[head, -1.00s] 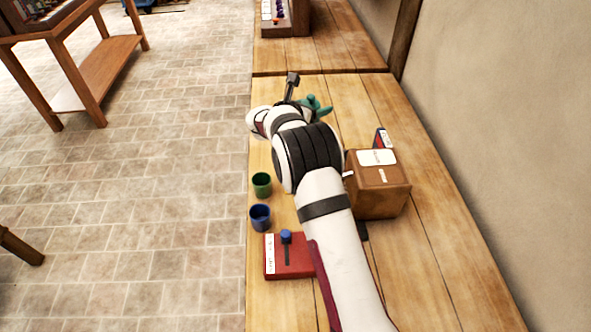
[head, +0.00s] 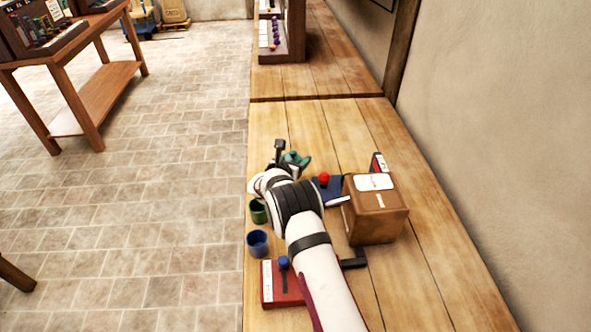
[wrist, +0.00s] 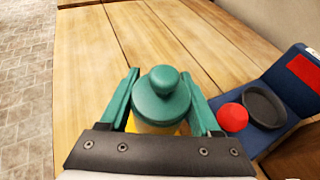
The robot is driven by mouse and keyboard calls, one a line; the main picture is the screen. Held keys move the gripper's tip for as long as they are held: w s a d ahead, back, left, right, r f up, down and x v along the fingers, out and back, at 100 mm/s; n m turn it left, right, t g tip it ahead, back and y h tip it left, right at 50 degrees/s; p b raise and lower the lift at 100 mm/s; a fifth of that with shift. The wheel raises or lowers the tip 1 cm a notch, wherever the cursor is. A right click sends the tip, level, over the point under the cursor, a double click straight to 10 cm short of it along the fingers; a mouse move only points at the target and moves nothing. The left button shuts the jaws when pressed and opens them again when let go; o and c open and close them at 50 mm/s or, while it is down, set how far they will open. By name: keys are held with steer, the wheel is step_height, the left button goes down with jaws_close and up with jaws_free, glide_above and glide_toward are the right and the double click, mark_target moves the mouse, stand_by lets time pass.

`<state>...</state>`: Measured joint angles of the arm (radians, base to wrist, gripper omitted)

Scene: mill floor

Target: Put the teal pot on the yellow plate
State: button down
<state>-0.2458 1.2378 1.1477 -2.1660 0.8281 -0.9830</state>
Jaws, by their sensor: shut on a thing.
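The teal pot (wrist: 162,98) has a round lid with a knob, seen from above in the wrist view. My gripper (wrist: 163,88) has its two teal fingers on either side of the pot and is shut on it. In the head view, my gripper (head: 296,162) and the pot show as a small teal cluster above the wooden bench, beyond the green cup. A patch of yellow (wrist: 152,127) shows just below the pot in the wrist view. I cannot tell whether it is the yellow plate or part of the pot. No whole plate is in view; my arm hides part of the bench.
A blue box with a red ball knob (head: 324,178) and a brown box (head: 376,212) stand right of my arm. A green cup (head: 258,212), a blue cup (head: 257,243) and a red lever box (head: 283,287) line the left edge.

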step_height(320, 180, down, 4)
steer(key=shift+w+a+f, duration=0.1)
steer(key=shift+a, duration=0.05)
steer(key=shift+c, duration=0.5)
jaws_free()
steer(key=shift+f, duration=0.15)
